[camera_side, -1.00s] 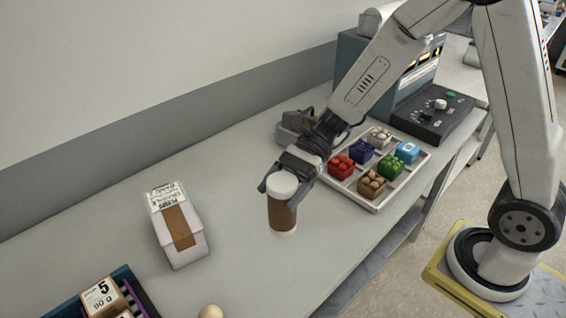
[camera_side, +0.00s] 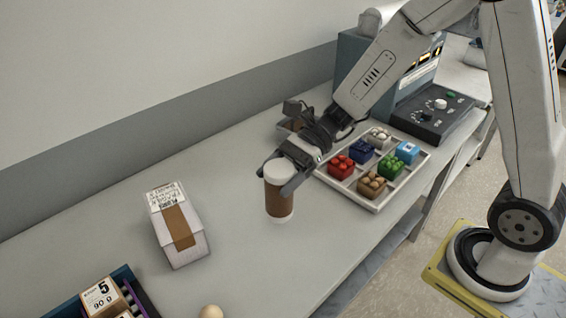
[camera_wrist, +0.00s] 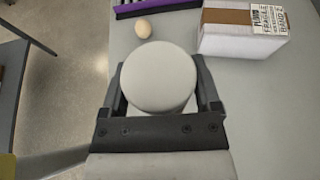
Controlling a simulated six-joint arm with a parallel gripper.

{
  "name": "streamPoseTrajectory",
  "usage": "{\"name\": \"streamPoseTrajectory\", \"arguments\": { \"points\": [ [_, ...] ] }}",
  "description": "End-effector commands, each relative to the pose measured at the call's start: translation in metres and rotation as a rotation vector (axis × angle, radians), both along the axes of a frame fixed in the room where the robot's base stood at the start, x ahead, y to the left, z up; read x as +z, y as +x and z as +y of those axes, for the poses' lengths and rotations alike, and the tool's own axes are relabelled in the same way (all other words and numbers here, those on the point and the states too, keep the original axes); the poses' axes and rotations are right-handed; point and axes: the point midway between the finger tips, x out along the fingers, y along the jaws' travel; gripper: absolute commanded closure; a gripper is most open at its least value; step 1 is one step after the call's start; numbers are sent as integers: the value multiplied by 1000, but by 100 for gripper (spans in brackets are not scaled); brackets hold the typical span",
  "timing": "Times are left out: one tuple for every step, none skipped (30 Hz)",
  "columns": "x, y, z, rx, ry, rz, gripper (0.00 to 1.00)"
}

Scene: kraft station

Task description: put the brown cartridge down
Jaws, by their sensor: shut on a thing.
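The brown cartridge (camera_side: 279,199) is a brown cylinder with a white cap and a white base. My gripper (camera_side: 284,176) is shut on its upper part and holds it upright over the grey table. In the side view I cannot tell whether its base touches the table. In the wrist view its round white top (camera_wrist: 158,77) sits between the two dark fingers of my gripper (camera_wrist: 160,92) and hides the rest of it.
A white box with brown tape (camera_side: 178,226) stands to the left. A tray (camera_side: 376,204) of coloured blocks is at the right, before a teal machine (camera_side: 349,57). A dark crate (camera_side: 128,270) and an egg (camera_side: 211,312) are at the front. Bare table surrounds the cartridge.

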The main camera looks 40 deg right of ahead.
Motion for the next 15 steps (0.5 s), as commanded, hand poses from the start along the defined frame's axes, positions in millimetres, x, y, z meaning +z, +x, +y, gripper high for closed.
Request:
{"name": "streamPoseTrajectory", "arguments": {
  "points": [
    [2, 9, -7, -57, -1, -6, 94],
    [4, 14, -12, -93, -1, -10, 94],
    [5, 22, -19, -146, -2, -13, 94],
    [7, 27, -24, -188, -3, -16, 94],
    [8, 33, -31, -232, -4, -18, 94],
    [10, 41, -39, -292, -5, -20, 94],
    [12, 47, -47, -339, -5, -21, 94],
    [13, 53, -54, -386, -5, -21, 94],
    [15, 60, -65, -449, -4, -21, 94],
    [16, 65, -73, -495, -5, -20, 94],
    [18, 70, -81, -541, -4, -18, 94],
    [20, 75, -92, -599, -2, -17, 94],
    [21, 79, -100, -642, -2, -15, 94],
    [22, 82, -108, -682, 0, -13, 94],
    [24, 86, -117, -732, 1, -10, 94]
  ]
}}
